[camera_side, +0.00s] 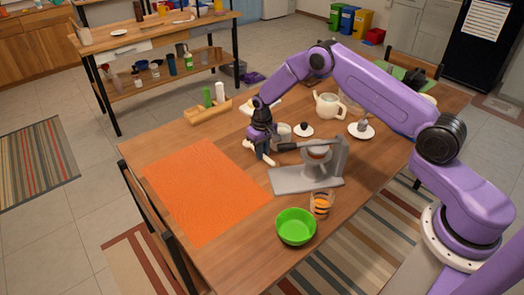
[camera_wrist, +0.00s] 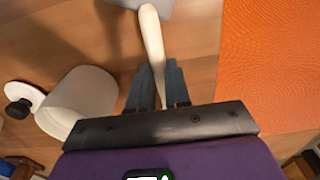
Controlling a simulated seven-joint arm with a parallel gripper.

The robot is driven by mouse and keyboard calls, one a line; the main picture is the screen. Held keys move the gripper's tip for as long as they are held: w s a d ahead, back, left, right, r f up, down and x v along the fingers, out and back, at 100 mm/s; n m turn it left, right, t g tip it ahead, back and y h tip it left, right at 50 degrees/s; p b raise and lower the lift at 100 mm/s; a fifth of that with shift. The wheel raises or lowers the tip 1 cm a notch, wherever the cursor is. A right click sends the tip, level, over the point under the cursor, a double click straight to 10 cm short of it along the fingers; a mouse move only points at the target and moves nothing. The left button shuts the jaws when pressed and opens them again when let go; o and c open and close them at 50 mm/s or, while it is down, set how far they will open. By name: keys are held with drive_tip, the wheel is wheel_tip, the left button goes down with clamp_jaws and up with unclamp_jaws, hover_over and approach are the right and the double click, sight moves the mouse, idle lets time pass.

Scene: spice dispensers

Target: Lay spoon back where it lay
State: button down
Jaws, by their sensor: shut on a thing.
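My gripper (camera_side: 262,150) is above the table between the orange mat and the grey stand. It is shut on the spoon (camera_wrist: 153,45), whose pale cream handle runs between the two dark fingers in the wrist view. In the side view a short pale end of the spoon (camera_side: 267,157) shows below the fingers. The handle points to a grey shape at the top of the wrist view; I cannot tell whether this is part of the spoon or the stand. The rest of the spoon is hidden by the gripper.
A grey stand (camera_side: 307,182) is close on the right, and a white jar (camera_wrist: 80,102) is beside the gripper. A black-knobbed lid (camera_side: 304,129), a teapot (camera_side: 328,106) and a wooden rack (camera_side: 208,113) are behind. A green bowl (camera_side: 296,227) is in front. The orange mat (camera_side: 203,190) is bare.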

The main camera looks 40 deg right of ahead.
drive_tip(key=shift+f, duration=0.45)
drive_tip(key=shift+s+f, duration=0.1)
drive_tip(key=shift+f, duration=0.15)
drive_tip(key=c, duration=1.1)
unclamp_jaws()
drive_tip(key=shift+s+f, duration=0.1)
drive_tip(key=shift+a, duration=0.1)
wheel_tip(320, 180, up, 14)
drive_tip(key=shift+f, duration=0.1)
drive_tip(key=s+a+r+n, duration=0.3)
drive_tip(key=s+a+r, duration=0.25)
drive_tip(key=s, duration=0.45)
drive_tip(key=s+a+r+n, duration=0.3)
drive_tip(key=s+a+r, duration=0.3)
drive_tip(key=s, duration=0.4)
drive_tip(key=s+d+r+n, duration=0.1)
drive_tip(key=s+d+n, duration=0.1)
drive_tip(key=s, duration=0.5)
drive_tip(key=s+d+n, duration=0.2)
drive_tip(key=s+d, duration=0.1)
drive_tip(key=s, duration=0.5)
drive_tip(key=s+d+r+n, duration=0.1)
drive_tip(key=s+d+n, duration=0.1)
drive_tip(key=s, duration=0.6)
drive_tip(key=shift+s+d+r+n, duration=0.15)
drive_tip(key=shift+d+r+n, duration=0.2)
drive_tip(key=shift+d, duration=0.2)
